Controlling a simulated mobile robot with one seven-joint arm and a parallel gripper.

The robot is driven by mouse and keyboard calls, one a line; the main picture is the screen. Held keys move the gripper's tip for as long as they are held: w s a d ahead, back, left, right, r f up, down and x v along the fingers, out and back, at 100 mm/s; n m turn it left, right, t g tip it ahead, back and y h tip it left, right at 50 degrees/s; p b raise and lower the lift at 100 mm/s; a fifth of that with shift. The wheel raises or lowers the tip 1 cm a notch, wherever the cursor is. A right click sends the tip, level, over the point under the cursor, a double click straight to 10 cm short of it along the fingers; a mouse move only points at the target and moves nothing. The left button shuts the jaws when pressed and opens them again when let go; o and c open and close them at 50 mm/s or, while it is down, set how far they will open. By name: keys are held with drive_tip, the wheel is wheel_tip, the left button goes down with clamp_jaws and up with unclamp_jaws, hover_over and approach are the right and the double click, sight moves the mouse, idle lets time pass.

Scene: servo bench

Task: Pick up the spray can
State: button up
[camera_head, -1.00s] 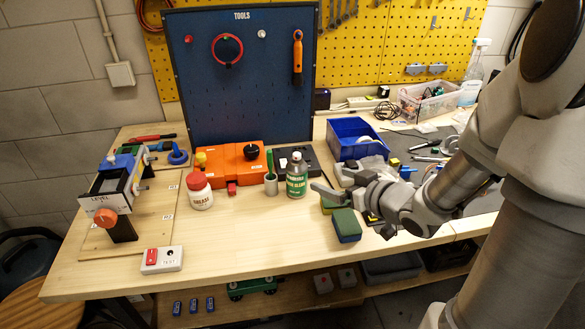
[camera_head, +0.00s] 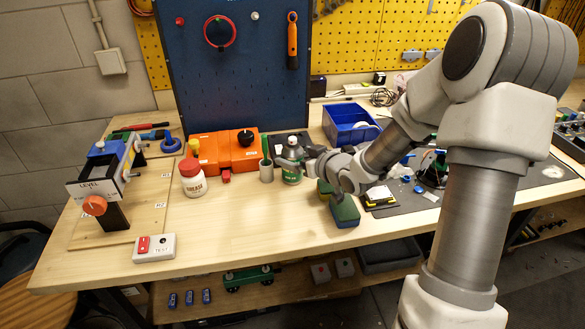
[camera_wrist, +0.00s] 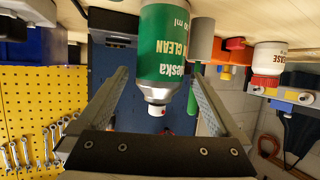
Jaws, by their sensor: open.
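The spray can (camera_head: 292,172), green and white with a grey top, stands upright on the wooden bench. In the wrist view the can (camera_wrist: 164,45) appears upside down, with its silver shoulder and white nozzle toward my gripper. My gripper (camera_head: 312,160) is just right of the can in the head view, at about its upper body. In the wrist view its two open fingers (camera_wrist: 160,76) lie on either side of the can's top. I cannot tell if either finger touches it. The can's right edge is partly hidden by my gripper in the head view.
An orange box (camera_head: 222,153) and a white jar with a red lid (camera_head: 192,178) are farther left. A blue bin (camera_head: 349,125) stands behind.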

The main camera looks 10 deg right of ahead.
drive_tip(key=shift+x, duration=1.4)
clamp_jaws()
